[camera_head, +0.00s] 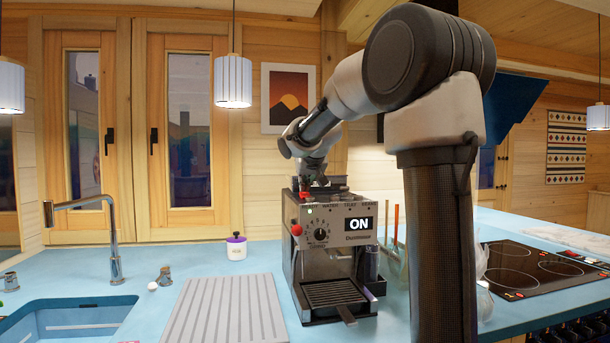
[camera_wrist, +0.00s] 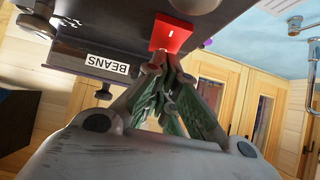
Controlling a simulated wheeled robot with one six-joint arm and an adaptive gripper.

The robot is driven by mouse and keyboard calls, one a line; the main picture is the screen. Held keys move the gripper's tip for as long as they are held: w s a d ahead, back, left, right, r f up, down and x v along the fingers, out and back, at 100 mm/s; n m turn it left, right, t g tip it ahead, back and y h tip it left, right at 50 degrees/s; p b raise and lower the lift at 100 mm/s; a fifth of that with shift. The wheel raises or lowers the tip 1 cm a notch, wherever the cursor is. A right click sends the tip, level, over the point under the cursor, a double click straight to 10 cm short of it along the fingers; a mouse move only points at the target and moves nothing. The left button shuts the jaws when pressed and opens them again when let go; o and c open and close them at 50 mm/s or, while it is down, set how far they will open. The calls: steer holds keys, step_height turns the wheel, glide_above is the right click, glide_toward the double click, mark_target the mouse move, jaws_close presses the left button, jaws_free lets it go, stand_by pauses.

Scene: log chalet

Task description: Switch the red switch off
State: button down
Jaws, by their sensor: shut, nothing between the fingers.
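The red switch (camera_wrist: 172,34) is a small red rocker with a white mark, on the coffee machine (camera_head: 335,262) in the wrist view. In the head view a bit of red (camera_head: 304,194) shows at the machine's top left edge, just under my gripper. The machine's display (camera_head: 360,223) reads ON. My gripper (camera_wrist: 164,62) is shut and empty, with its green-padded fingers together. Its tips are right at the switch's near edge; whether they touch it I cannot tell. In the head view my gripper is small and partly hidden against the machine top.
A red knob (camera_head: 297,230) sits on the machine's front left. A ridged grey mat (camera_head: 228,310), a sink (camera_head: 65,318) with a tap (camera_head: 112,240) and a white jar (camera_head: 236,247) are to the left. A cooktop (camera_head: 545,268) is at right. A lamp (camera_head: 233,82) hangs above.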

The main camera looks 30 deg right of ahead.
stand_by(0.3)
steer(key=shift+w+d+f+g, duration=0.15)
steer(key=shift+w+f+g, duration=0.2)
steer(key=shift+g, duration=0.25)
steer(key=shift+s, duration=0.3)
steer(key=shift+s+a+f, duration=0.1)
steer(key=shift+s+a, duration=0.15)
steer(key=shift+s, duration=0.35)
